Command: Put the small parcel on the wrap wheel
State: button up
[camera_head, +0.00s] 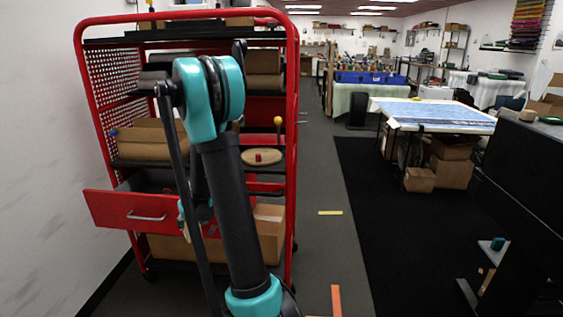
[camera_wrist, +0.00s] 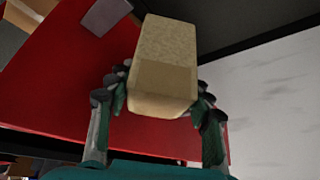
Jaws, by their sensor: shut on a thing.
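The small parcel (camera_wrist: 165,60), a tan box, is between the fingers of my gripper (camera_wrist: 158,97) in the wrist view. The fingers are shut on its two sides near the lower end. A red panel lies behind the parcel in that view. In the head view my own arm hides the parcel and most of the gripper. The likely wrap wheel (camera_head: 258,158) is a round tan disc on a middle shelf of the red cart, right of my arm. A small red piece sits at its middle, and a yellow-knobbed stick stands by it.
The red cart (camera_head: 291,100) has shelves with brown boxes (camera_head: 140,143). Its red drawer (camera_head: 128,210) is pulled out at the lower left. A white wall (camera_head: 40,100) is close on the left. Grey floor (camera_head: 335,240) is free right of the cart.

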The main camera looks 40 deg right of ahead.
aim_at(261, 152)
jog(key=j+z, duration=0.25)
jog(key=k+j+z, duration=0.25)
jog(key=j, duration=0.15)
jog(key=j+z, duration=0.2)
jog(key=j, duration=0.15)
jog(key=k+j+z, duration=0.25)
jog(key=i+j+z, duration=0.45)
jog(key=j, duration=0.2)
jog(key=j+z, duration=0.2)
jog(key=j, duration=0.15)
